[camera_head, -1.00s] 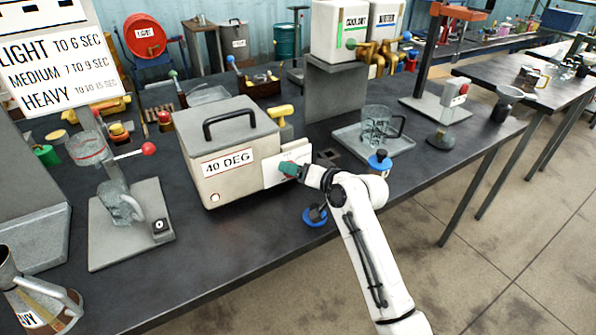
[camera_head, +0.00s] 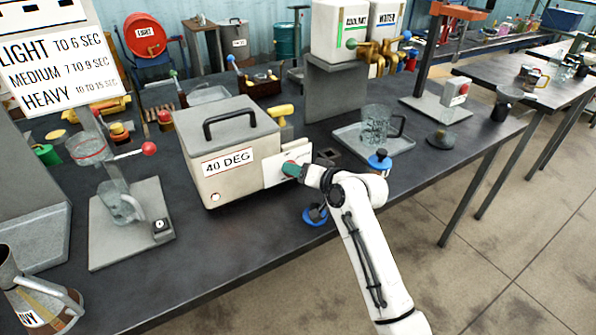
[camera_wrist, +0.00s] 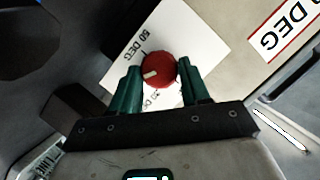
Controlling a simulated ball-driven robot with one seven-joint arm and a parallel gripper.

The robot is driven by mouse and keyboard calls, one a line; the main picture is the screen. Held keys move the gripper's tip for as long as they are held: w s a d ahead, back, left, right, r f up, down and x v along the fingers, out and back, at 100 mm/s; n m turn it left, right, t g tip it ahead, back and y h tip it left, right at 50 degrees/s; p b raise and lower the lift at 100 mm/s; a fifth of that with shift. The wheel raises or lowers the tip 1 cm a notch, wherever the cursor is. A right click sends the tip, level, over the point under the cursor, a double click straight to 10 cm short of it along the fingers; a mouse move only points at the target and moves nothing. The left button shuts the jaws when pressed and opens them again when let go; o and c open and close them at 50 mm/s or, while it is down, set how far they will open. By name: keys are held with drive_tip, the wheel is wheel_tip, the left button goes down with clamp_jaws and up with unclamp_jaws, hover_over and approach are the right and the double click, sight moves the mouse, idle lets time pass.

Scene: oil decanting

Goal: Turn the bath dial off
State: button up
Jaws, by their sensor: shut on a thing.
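The bath (camera_head: 228,150) is a pale box with a black lid handle and a "40 DEG" label on its front; the label's end also shows in the wrist view (camera_wrist: 283,30). A white dial plate (camera_head: 273,172) stands at its right end. In the wrist view the dial is a round red knob (camera_wrist: 159,70) with a pale pointer mark, on the plate marked "50 DEG" and a second, partly hidden marking. My gripper (camera_wrist: 160,80) has its green fingers on both sides of the knob, shut on it. In the head view my gripper (camera_head: 291,170) hides the knob.
A glass jug (camera_head: 377,127) stands on a tray to the right of the bath. A blue-topped item (camera_head: 379,160) and a blue ring-based item (camera_head: 315,214) sit near my arm at the table edge. A glass cup stand (camera_head: 130,235) is at left.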

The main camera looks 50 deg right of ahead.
drive_tip(key=shift+a+r+n+g+h+p, duration=0.1)
drive_tip(key=shift+n+g+h+p, duration=0.2)
drive_tip(key=shift+n, duration=0.3)
drive_tip(key=shift+a+r+n+g+h+p, duration=0.1)
drive_tip(key=shift+n+g+h, duration=0.1)
drive_tip(key=shift+n+h, duration=0.3)
drive_tip(key=n, duration=0.1)
drive_tip(key=n+h, duration=0.1)
drive_tip(key=shift+w+a+f+n, duration=0.1)
drive_tip(key=shift+a+n, duration=0.05)
drive_tip(key=shift+n, duration=0.25)
drive_tip(key=shift+a+f+n+g+h, duration=0.15)
drive_tip(key=shift+n+g+h, duration=0.35)
drive_tip(key=shift+n+h, duration=0.6)
drive_tip(key=n+b, duration=0.1)
drive_tip(key=n+h+b, duration=0.1)
drive_tip(key=shift+w+a+f+n+h, duration=0.1)
drive_tip(key=shift+a+n+h, duration=0.05)
drive_tip(key=shift+n+h, duration=0.15)
drive_tip(key=n+h+b, duration=0.1)
drive_tip(key=n+b, duration=0.1)
drive_tip(key=n+h+b, duration=0.1)
drive_tip(key=shift+a+f+n+h+b, duration=0.15)
drive_tip(key=shift+f+n+h+b, duration=0.15)
drive_tip(key=shift+n+b, duration=0.1)
drive_tip(key=shift+n+t+h+b, duration=0.4)
drive_tip(key=shift+n+h+b, duration=0.2)
drive_tip(key=shift+n+b, duration=0.9)
drive_tip(key=shift+r, duration=0.1)
